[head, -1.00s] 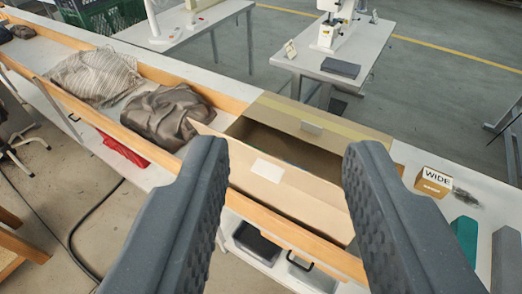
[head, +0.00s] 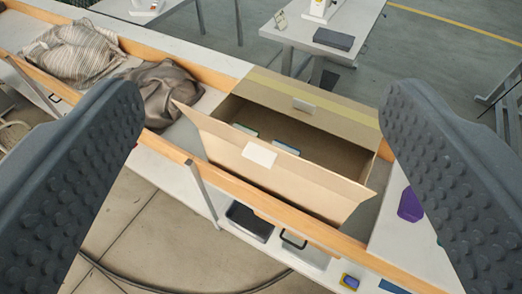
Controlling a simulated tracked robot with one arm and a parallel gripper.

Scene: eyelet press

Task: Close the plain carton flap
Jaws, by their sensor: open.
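The open carton (head: 345,152) stands in the wooden-edged trough on the bench. Its near flap (head: 235,143), plain tan with a white label, stands up and leans out toward me. The far flap (head: 345,115) carries a yellowish strip and a small white label, and lies tilted back. Green and blue items (head: 284,148) show inside the carton. My gripper (head: 262,95) is open and empty. Its two fingers stand wide apart at the left and right of the picture, with the carton seen between them. I cannot tell how far they are from the flap.
Brown cloth (head: 163,90) and striped cloth (head: 72,55) lie in the trough to the left. A purple object (head: 410,205) lies on the bench to the right, partly behind my right finger. A table with a machine (head: 325,35) stands behind. Bins (head: 250,221) sit below.

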